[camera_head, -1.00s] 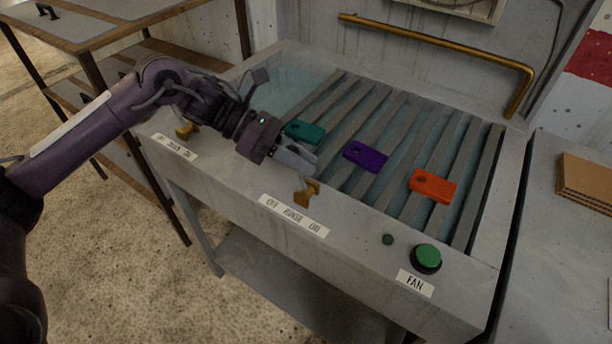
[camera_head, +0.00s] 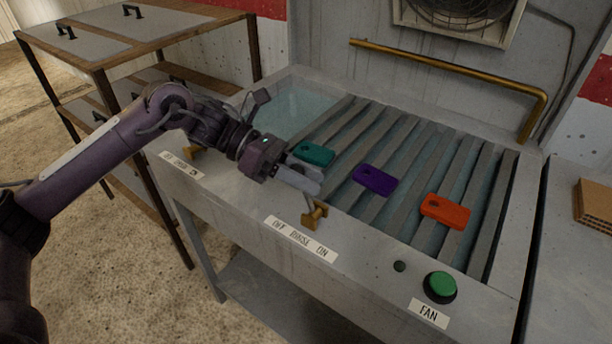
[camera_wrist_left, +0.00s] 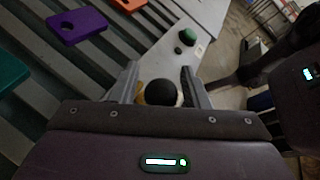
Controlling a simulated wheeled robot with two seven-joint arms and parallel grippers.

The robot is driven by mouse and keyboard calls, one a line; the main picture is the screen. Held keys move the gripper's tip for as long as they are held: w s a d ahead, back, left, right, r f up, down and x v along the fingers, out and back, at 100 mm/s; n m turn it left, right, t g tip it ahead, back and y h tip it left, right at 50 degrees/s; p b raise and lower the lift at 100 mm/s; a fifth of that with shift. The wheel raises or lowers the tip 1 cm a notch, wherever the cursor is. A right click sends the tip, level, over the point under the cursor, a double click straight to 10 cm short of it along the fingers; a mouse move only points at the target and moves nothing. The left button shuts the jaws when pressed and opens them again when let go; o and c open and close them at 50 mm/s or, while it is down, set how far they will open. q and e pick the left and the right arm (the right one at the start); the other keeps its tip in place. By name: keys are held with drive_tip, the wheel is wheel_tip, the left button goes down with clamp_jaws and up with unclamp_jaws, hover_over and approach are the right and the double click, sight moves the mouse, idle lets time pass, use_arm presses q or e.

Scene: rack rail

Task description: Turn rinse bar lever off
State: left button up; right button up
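The rinse bar lever (camera_head: 314,216) is a small brass handle on the front ledge of the grey sink unit, above the "OFF RINSE ON" label (camera_head: 301,238). I cannot tell exactly which way it is turned. My left gripper (camera_head: 312,184) is just above and behind the lever in the head view. In the left wrist view its two fingers (camera_wrist_left: 160,82) are apart, with a rounded dark and brass piece (camera_wrist_left: 160,93), apparently the lever, between them. Whether the fingers touch it is not clear. My right gripper is in neither view.
Teal (camera_head: 315,154), purple (camera_head: 374,180) and orange (camera_head: 445,211) plates lie on the slatted rack. A green fan button (camera_head: 440,286) is to the right of the lever. Another brass lever (camera_head: 194,153) is at the left. A brass rail (camera_head: 450,70) runs behind.

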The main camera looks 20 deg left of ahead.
use_arm(q)
drive_tip(key=shift+o, duration=0.3)
drive_tip(key=shift+w+a+r, duration=0.1)
drive_tip(key=shift+a, duration=0.25)
drive_tip(key=b+v, duration=0.1)
drive_tip(key=v, duration=0.6)
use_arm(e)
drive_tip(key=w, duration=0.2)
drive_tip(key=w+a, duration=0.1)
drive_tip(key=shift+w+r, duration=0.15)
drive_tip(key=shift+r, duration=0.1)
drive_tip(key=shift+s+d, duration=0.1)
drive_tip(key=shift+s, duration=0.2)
